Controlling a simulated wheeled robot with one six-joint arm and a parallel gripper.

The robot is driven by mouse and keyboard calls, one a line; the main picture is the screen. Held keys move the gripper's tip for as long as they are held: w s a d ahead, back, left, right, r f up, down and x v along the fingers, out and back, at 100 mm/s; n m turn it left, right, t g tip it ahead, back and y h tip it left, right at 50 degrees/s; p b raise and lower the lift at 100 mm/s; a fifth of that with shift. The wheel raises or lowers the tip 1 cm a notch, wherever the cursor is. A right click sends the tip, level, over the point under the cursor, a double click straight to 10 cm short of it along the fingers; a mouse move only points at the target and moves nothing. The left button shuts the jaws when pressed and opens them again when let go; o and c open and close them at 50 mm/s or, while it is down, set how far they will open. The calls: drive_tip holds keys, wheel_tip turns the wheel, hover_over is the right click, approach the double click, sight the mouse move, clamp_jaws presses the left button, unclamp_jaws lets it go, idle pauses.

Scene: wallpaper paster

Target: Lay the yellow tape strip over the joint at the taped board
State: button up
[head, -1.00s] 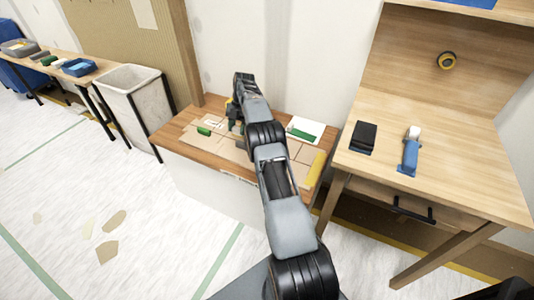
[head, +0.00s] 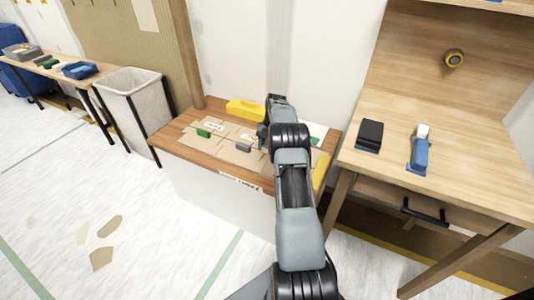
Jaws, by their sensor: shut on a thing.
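My arm reaches over the low wooden bench. My gripper (head: 263,136) is a small dark shape at the arm's far end, mostly hidden behind my own wrist. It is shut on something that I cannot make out. Tan board pieces (head: 235,154) lie on the bench with joints between them. A green block (head: 203,133) and a grey block (head: 243,147) rest on them. A yellow strip (head: 320,172) lies at the bench's right end, partly behind my arm. I cannot tell which joint belongs to the taped board.
A yellow box (head: 246,109) stands at the bench's back. A white sheet (head: 318,131) shows right of my wrist. A taller desk (head: 455,160) at right holds a black block (head: 370,135) and a blue tool (head: 419,153). A white bin (head: 134,101) stands left.

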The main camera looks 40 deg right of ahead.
sight(267, 152)
drive_tip(key=shift+f, duration=1.35)
drive_tip(key=shift+f, duration=0.2)
drive_tip(key=o, duration=1.3)
drive_tip(key=shift+f, duration=0.1)
